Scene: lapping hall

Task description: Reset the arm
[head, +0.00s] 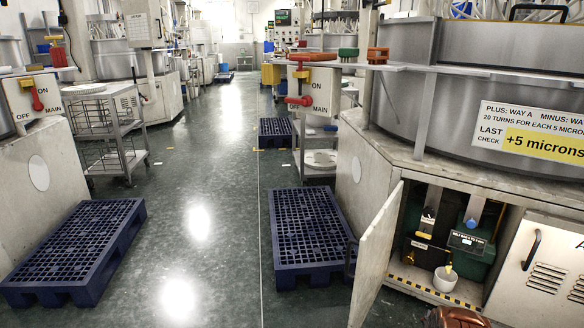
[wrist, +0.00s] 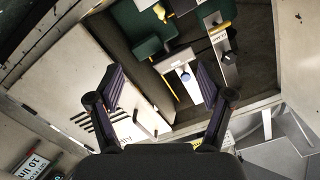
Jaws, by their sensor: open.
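My gripper (wrist: 161,80) is open in the wrist view, its two dark fingers spread apart with nothing held between them. It faces the open cabinet compartment (wrist: 250,63), which appears turned around in that view. The compartment also shows at the lower right of the head view, with its door (head: 376,258) swung open. I cannot make out my gripper in the head view.
A large round machine (head: 455,75) stands above the cabinet. The open door's edge juts into the aisle beside a blue pallet (head: 307,232). Another blue pallet (head: 75,248) lies at left near a wire trolley (head: 103,120). The green floor (head: 200,215) between the pallets is clear.

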